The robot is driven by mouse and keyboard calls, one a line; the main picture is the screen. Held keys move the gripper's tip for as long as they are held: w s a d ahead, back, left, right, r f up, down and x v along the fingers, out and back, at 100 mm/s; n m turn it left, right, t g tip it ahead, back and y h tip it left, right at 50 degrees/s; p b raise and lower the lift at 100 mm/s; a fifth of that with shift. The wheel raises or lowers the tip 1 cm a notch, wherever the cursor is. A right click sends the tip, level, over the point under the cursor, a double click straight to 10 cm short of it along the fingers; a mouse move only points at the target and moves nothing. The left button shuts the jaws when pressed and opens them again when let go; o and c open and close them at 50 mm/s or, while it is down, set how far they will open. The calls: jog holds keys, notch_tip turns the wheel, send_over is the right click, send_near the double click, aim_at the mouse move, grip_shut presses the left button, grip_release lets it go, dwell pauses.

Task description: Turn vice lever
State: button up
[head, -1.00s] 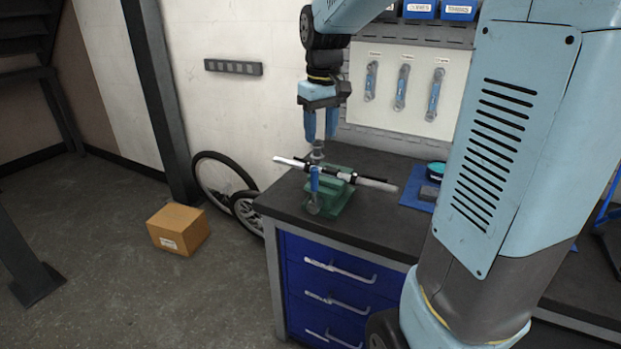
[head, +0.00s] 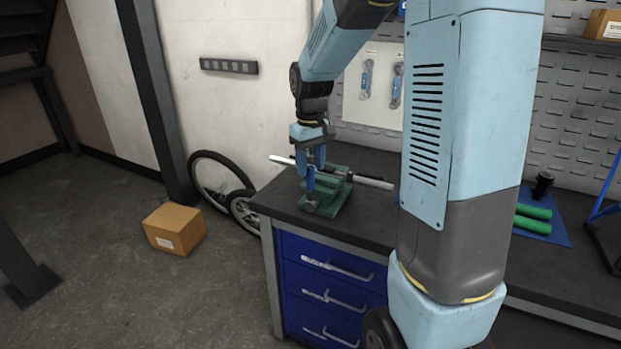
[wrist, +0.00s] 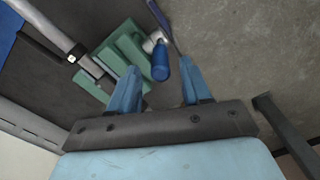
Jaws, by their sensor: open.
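The green vice (head: 334,186) stands at the left front corner of the dark bench and also shows in the wrist view (wrist: 124,48). A white and black bar lies across it, clamped or resting in its jaws. The vice lever has a blue handle (wrist: 160,66) on the vice's front side; it also shows in the head view (head: 310,181). My gripper (head: 310,164) points down just above the lever. In the wrist view its open blue fingers (wrist: 157,74) stand on either side of the blue handle, with gaps visible. Contact cannot be told.
The bar (head: 374,182) sticks out on both sides of the vice. Blue drawers (head: 331,266) are below the bench (head: 280,201). A cardboard box (head: 175,228) and bike wheels (head: 222,180) are on the floor at left. Green grips (head: 533,211) lie on a blue mat at right.

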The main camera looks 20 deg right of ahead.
aim_at(310, 185)
jog(key=shift+f, duration=2.3)
jog(key=shift+c, duration=0.3)
jog(key=shift+a, duration=0.1)
grip_shut()
